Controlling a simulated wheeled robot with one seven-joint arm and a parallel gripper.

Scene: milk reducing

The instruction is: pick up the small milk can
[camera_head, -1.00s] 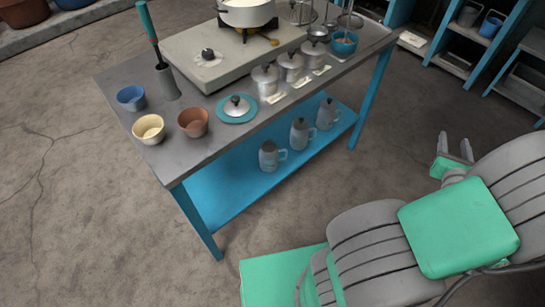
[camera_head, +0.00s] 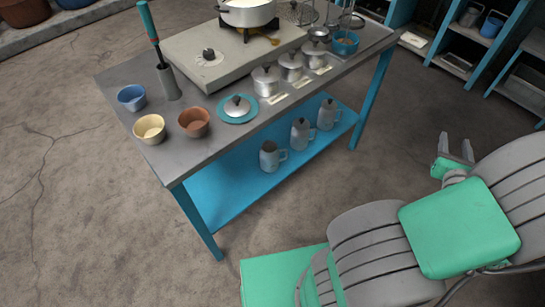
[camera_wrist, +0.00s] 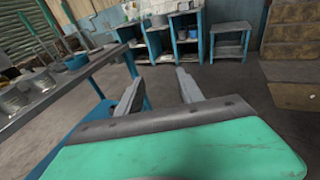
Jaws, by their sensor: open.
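Three small lidded metal cans, graded in size, stand in a row on the table top, with a front-left can (camera_head: 266,82), a middle can (camera_head: 291,68) and a back-right can (camera_head: 314,54). Small pale labels lie before them. Three grey handled jugs, one of them at the left (camera_head: 269,157), stand on the blue lower shelf. I cannot tell which vessel is the small milk can. My gripper (camera_head: 455,146) is open and empty, well to the right of the table. Its two parted fingers also show in the wrist view (camera_wrist: 160,82).
The table (camera_head: 178,151) also holds a stove with a pot (camera_head: 248,12), a tool holder (camera_head: 168,84), a blue bowl (camera_head: 131,97), a yellow bowl (camera_head: 149,129), a brown bowl (camera_head: 194,122) and a lid on a teal plate (camera_head: 238,109). Floor between table and arm is clear.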

